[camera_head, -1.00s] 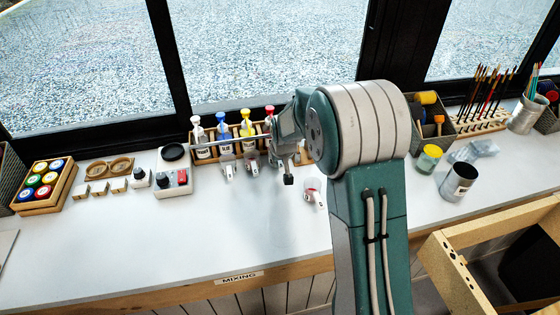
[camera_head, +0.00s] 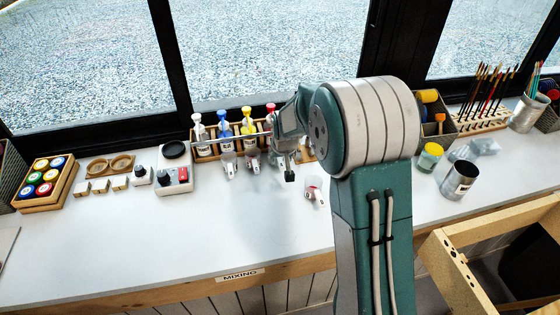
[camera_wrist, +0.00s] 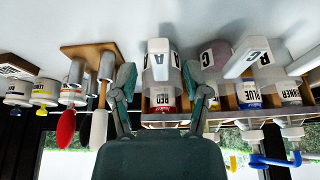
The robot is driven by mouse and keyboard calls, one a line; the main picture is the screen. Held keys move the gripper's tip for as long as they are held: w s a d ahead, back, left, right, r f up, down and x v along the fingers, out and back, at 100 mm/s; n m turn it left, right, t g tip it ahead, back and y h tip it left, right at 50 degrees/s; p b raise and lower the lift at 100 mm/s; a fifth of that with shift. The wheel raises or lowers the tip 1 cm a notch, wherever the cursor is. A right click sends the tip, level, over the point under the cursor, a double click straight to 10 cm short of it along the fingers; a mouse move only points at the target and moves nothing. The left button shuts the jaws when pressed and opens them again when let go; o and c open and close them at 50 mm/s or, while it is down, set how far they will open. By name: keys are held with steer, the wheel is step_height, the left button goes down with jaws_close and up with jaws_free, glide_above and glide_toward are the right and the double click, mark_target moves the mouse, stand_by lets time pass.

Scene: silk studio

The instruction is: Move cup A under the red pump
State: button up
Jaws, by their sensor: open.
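Cup A (camera_wrist: 159,62), a small clear cup with a white lettered tag, shows upside down in the wrist view between my gripper's fingers. It appears to be the cup (camera_head: 314,187) standing right of and nearer than my gripper in the head view. My gripper (camera_head: 290,176) is open and empty, with one finger on each side of cup A in the wrist view (camera_wrist: 160,72); I see no contact. The red pump (camera_head: 270,108) stands in the rack at the back, partly hidden by my arm. Its labelled bottle (camera_wrist: 163,104) lines up behind cup A.
A scale (camera_head: 174,172) is farther left. A brush (camera_wrist: 66,130) shows beside my gripper. The front of the table is clear.

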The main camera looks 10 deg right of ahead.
steer(key=v, duration=1)
steer(key=s+r, duration=0.9)
steer(key=s, duration=0.6)
steer(key=s+t, duration=0.1)
steer(key=s, duration=1.4)
steer(key=shift+r, duration=0.15)
